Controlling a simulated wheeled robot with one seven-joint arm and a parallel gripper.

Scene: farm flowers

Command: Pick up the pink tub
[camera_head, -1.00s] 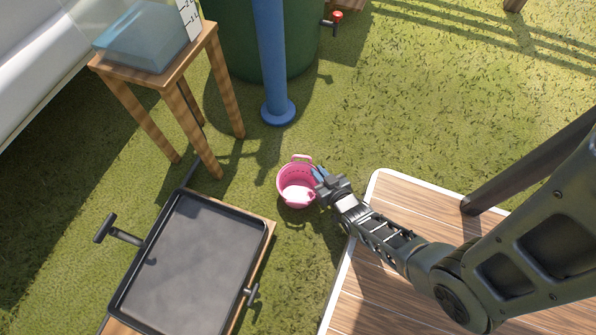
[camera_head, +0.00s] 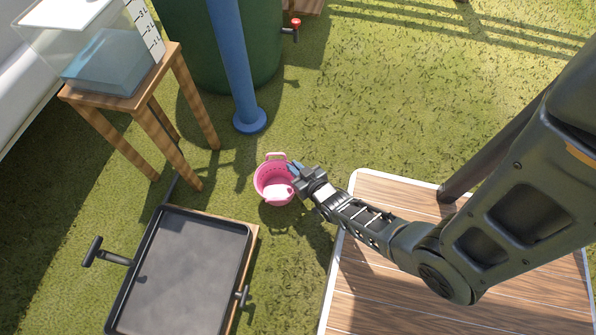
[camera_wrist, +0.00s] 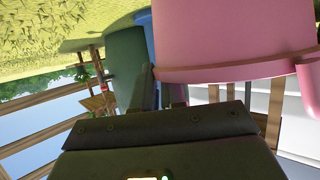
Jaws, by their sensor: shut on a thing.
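The pink tub (camera_head: 268,186) is a small round tub with two handles, in the middle of the head view, over the grass. Something pale pink shows inside it. My gripper (camera_head: 297,172) is at the tub's right rim, with its fingers shut on the tub's wall. In the wrist view the tub's pink side (camera_wrist: 235,45) fills the upper right, beside my gripper's dark fingers (camera_wrist: 163,88). The exact grip point is partly hidden, and I cannot tell whether the tub's base touches the grass.
A black tray (camera_head: 185,270) on a wooden stand is at lower left. A wooden table (camera_head: 125,100) with a clear water container (camera_head: 100,55) stands at upper left. A blue post (camera_head: 238,75) and a green barrel (camera_head: 190,60) are behind the tub. A wooden deck (camera_head: 400,295) lies right.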

